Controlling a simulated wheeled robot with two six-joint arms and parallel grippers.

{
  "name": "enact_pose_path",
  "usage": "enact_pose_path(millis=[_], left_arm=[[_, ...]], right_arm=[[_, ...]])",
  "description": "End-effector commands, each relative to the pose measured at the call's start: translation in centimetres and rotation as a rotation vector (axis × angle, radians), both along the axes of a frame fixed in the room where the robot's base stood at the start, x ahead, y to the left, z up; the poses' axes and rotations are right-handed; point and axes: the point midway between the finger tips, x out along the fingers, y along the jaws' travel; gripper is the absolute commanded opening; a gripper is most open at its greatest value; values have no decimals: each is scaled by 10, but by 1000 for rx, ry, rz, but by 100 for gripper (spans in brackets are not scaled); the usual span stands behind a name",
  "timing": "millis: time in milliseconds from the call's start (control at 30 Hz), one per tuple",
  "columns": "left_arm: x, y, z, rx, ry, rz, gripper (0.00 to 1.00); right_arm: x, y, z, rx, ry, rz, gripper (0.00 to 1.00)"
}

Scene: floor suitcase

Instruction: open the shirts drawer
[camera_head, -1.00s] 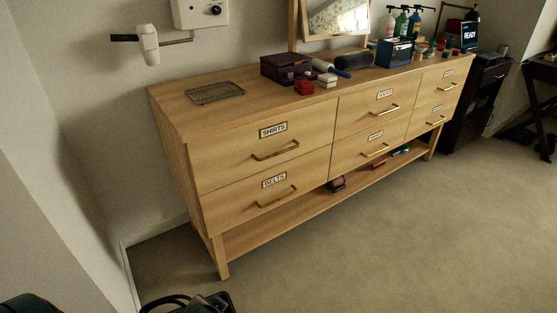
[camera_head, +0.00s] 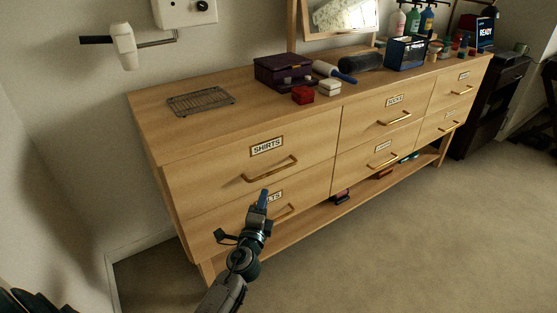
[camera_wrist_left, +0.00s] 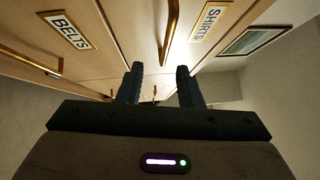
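The shirts drawer (camera_head: 215,168) is the upper left drawer of a wooden dresser, with a "SHIRTS" label and a brass bar handle (camera_head: 270,174). Its front is flush and closed. My left gripper (camera_head: 262,199) is just below that handle, in front of the belts drawer (camera_head: 208,232), and partly hides the "BELTS" label. In the left wrist view my left gripper (camera_wrist_left: 160,80) has its two fingers apart with nothing between them. The shirts handle (camera_wrist_left: 171,32) shows beyond the fingertips, apart from them. My right gripper is not in view.
The dresser top (camera_head: 150,117) holds a wire rack (camera_head: 201,101), a purple box (camera_head: 284,72), a red box (camera_head: 303,95) and several bottles. The carpet (camera_head: 430,240) in front is clear.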

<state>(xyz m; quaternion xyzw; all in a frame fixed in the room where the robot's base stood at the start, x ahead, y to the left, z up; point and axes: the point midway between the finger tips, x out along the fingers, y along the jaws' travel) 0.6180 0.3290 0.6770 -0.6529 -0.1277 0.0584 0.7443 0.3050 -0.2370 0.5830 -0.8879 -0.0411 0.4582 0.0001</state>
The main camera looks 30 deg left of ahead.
Motion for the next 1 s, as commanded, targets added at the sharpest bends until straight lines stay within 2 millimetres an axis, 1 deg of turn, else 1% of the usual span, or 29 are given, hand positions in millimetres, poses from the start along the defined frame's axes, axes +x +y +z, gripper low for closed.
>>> enact_pose_path(millis=[133,233,500,700,800,1000], left_arm=[[8,-1,1,23,0,-12,33],[20,1,3,24,0,-12,33],[70,14,9,22,-1,-10,33],[97,21,12,21,-1,-12,33],[104,23,13,20,0,-12,33],[107,24,13,20,1,-11,33]], right_arm=[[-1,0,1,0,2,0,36],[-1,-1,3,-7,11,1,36],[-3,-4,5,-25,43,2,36],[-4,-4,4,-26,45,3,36],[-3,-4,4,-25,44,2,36],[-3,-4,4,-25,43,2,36]])
